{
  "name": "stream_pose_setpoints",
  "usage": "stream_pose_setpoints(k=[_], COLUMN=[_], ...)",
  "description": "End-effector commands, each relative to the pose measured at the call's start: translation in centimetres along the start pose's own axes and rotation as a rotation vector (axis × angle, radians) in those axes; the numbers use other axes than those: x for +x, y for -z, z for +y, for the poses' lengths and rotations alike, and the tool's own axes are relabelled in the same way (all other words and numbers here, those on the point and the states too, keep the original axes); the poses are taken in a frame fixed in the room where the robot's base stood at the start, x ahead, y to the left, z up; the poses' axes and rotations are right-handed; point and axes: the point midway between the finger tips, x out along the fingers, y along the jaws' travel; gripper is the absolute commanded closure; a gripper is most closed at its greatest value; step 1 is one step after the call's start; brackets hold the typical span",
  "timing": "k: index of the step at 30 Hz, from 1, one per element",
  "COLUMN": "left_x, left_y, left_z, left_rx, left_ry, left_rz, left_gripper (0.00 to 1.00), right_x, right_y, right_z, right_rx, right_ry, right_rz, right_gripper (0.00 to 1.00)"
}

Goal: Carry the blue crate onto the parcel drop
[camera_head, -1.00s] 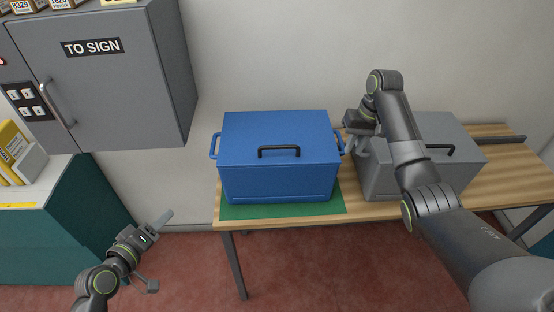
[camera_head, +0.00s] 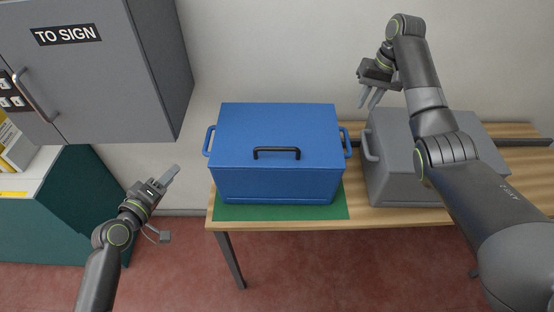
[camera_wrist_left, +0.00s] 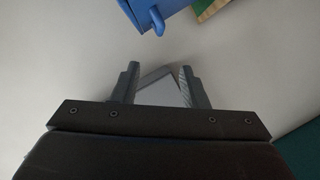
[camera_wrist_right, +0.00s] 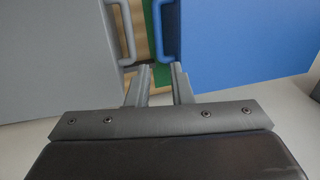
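The blue crate (camera_head: 278,150), lidded with a black lid grip and a blue handle on each side, sits upright on a green mat (camera_head: 235,212) on the wooden table. No surface is labelled as the parcel drop. My left gripper (camera_head: 173,171) is empty, left of the crate and apart from its left handle; its fingers stand apart in the left wrist view (camera_wrist_left: 160,68). My right gripper (camera_head: 368,100) is raised above and behind the gap between the crates, touching neither. In the right wrist view (camera_wrist_right: 162,68) its fingers are apart and empty, with the blue crate's right handle (camera_wrist_right: 157,30) beyond.
A grey crate (camera_head: 388,182) stands close to the right of the blue crate, partly hidden by my right arm. Bare wooden table (camera_head: 520,175) lies at the far right. A grey cabinet marked TO SIGN (camera_head: 90,75) and a teal counter (camera_head: 75,215) stand at the left.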

Motion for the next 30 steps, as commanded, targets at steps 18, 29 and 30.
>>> stream_pose_setpoints(k=[18, 29, 30], left_x=[10.7, 15.7, 16.0], left_y=[0.0, 0.0, 0.0], left_z=[0.1, 0.1, 0.1], left_rx=[-0.002, -0.002, 0.0], left_ry=[-0.002, -0.001, -0.002], left_rz=[0.0, 0.0, 0.0], left_gripper=[0.6, 0.6, 0.6], right_x=[10.7, 15.7, 16.0], right_y=[-0.1, -0.1, 0.0], right_z=[0.0, 0.0, 0.0], right_rx=[0.001, 0.002, 0.001], right_ry=[0.001, 0.001, 0.0], right_rz=[-0.005, -0.003, -0.002], right_gripper=[0.8, 0.8, 0.8])
